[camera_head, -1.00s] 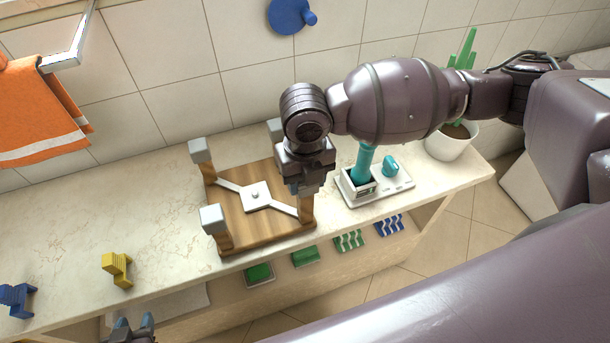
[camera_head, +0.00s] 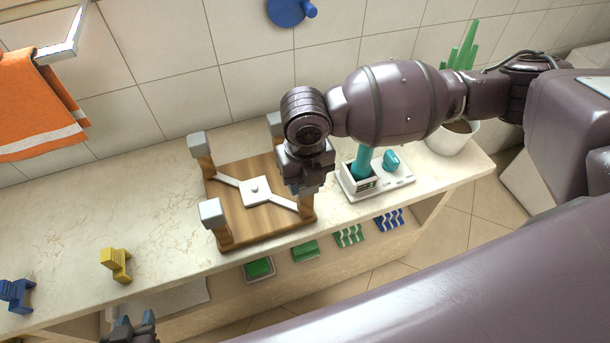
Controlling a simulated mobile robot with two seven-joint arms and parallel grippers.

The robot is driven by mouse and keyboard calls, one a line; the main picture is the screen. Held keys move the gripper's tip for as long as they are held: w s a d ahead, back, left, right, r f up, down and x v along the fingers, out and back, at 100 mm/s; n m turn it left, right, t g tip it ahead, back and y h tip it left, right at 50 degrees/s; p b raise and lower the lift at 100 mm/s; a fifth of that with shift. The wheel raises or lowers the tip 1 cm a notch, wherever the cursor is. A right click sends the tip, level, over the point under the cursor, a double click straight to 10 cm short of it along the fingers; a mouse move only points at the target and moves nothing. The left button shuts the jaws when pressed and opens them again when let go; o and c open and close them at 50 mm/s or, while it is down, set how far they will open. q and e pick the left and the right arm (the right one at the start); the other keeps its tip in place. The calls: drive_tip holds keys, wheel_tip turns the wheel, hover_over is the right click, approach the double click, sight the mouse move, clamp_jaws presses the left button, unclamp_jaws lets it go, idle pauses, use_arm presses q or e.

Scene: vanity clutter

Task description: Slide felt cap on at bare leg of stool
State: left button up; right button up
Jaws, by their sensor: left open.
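The upturned wooden stool (camera_head: 235,212) lies on the counter with its legs pointing up and a white cross brace on its underside. Grey caps sit on the back left leg (camera_head: 198,145), the front left leg (camera_head: 211,213) and the back right leg (camera_head: 274,123). My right gripper (camera_head: 305,188) points down over the front right leg (camera_head: 306,208), hiding its top. I cannot tell whether a cap is between its fingers or on that leg. My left gripper (camera_head: 135,325) is open at the bottom edge, in front of the counter and away from the stool.
A white holder (camera_head: 352,192) with a teal handle stands right of the stool, near a potted plant (camera_head: 450,140). Yellow (camera_head: 118,263) and blue (camera_head: 15,294) pieces sit at the left. Green and blue items lie on the lower shelf. The counter's left middle is clear.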

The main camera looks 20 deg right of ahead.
drive_tip(key=shift+f, duration=0.45)
drive_tip(key=o, duration=0.9)
drive_tip(key=shift+o, duration=0.4)
drive_tip(key=shift+r, duration=0.1)
wheel_tip(320, 180, up, 11)
drive_tip(key=shift+f+p, duration=0.2)
drive_tip(key=shift+p, duration=0.3)
drive_tip(key=shift+s+f, duration=0.1)
